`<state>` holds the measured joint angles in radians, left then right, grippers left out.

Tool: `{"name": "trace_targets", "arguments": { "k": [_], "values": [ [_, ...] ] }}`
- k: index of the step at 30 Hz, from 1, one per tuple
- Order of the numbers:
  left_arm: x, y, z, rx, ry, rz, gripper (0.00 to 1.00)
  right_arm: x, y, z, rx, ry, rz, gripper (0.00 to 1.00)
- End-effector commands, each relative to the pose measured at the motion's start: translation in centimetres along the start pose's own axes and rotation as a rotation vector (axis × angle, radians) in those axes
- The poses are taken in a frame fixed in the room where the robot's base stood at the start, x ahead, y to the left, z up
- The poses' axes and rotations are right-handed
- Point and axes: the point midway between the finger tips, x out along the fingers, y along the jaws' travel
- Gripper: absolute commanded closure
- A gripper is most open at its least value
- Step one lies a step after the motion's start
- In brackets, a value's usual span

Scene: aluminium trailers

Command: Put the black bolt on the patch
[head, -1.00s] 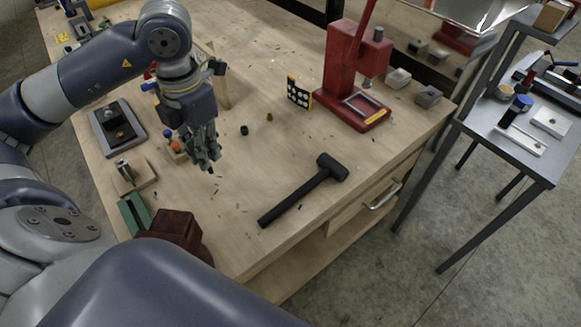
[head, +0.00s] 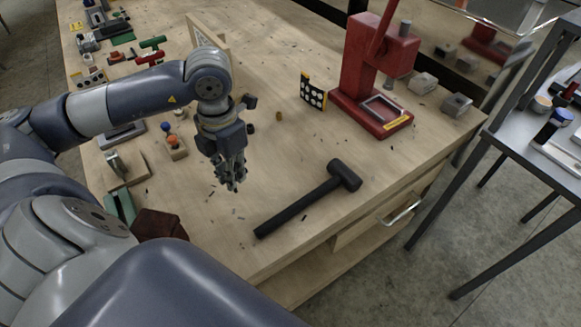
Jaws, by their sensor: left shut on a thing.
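My left gripper (head: 233,186) is above the bench, left of the black hammer, pointing down. Its fingers are shut on a small dark thing, taken to be the black bolt; the fingers hide most of it. I cannot make out a clearly marked patch in this view. My right gripper is not in view.
A black hammer (head: 311,200) lies right of the gripper. A red press (head: 370,85) and a dotted panel (head: 312,92) stand behind. A small brass piece (head: 279,116) lies near the black cylinder. Bare wood (head: 230,240) lies in front.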

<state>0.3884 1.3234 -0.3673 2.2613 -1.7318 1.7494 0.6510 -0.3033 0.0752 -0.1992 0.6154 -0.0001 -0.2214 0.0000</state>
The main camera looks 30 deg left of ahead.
Motion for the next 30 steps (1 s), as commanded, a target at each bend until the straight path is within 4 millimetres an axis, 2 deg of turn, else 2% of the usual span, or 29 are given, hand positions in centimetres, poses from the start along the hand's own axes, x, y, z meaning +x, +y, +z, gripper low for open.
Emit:
{"name": "trace_targets", "arguments": {
  "k": [5,21,25,30],
  "values": [
    [-0.4,-1.2,2.3,0.005,-0.003,-0.008,1.00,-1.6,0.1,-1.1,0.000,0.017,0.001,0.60],
    [0.6,-5.4,12.7,0.001,0.000,-0.003,1.00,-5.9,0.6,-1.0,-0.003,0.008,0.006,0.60],
    [1.0,-5.9,14.0,0.001,0.001,-0.001,1.00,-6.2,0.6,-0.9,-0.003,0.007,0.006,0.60],
    [1.6,-6.0,14.3,0.001,0.003,0.000,1.00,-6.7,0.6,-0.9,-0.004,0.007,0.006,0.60]
  ]
}}
